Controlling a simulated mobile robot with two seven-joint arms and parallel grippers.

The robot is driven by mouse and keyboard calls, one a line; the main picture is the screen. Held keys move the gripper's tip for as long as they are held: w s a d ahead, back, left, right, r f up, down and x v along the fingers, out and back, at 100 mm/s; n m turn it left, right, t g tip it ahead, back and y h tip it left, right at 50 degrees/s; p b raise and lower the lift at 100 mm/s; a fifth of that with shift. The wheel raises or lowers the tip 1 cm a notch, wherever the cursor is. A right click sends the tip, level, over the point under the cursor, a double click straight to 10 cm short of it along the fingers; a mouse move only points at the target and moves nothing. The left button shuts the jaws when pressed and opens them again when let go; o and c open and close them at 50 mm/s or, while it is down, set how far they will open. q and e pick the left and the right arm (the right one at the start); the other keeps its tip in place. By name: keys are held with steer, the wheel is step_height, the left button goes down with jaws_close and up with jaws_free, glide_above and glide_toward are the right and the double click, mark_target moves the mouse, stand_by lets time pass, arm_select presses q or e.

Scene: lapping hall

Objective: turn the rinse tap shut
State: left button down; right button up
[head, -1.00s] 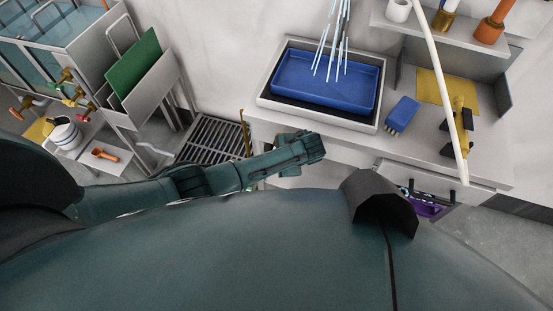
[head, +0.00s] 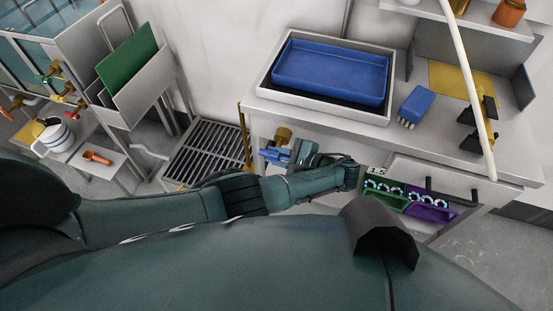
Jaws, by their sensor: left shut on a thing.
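A blue handle (head: 274,155) sits by a brass tap body (head: 284,134) just under the front edge of the bench, left of the drawer. I take this to be the rinse tap. My left gripper (head: 287,157) reaches back from the wrist to it and is shut on the blue handle; the wrist and fingers hide part of it. A blue tray (head: 330,72) sits in the white-rimmed basin (head: 262,92) on the bench, and no water streams show above it. My right gripper is not in view.
A blue brush (head: 416,104), a yellow cloth (head: 455,80) and a black clamp-like thing (head: 470,142) lie on the bench. A pale hose (head: 474,85) hangs in front. A floor grate (head: 208,148) lies left.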

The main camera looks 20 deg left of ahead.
arm_select(q)
steer(key=shift+a, duration=0.1)
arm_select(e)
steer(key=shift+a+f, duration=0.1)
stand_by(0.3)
arm_select(q)
steer(key=c, duration=1.3)
jaws_free()
steer(key=shift+c, duration=0.2)
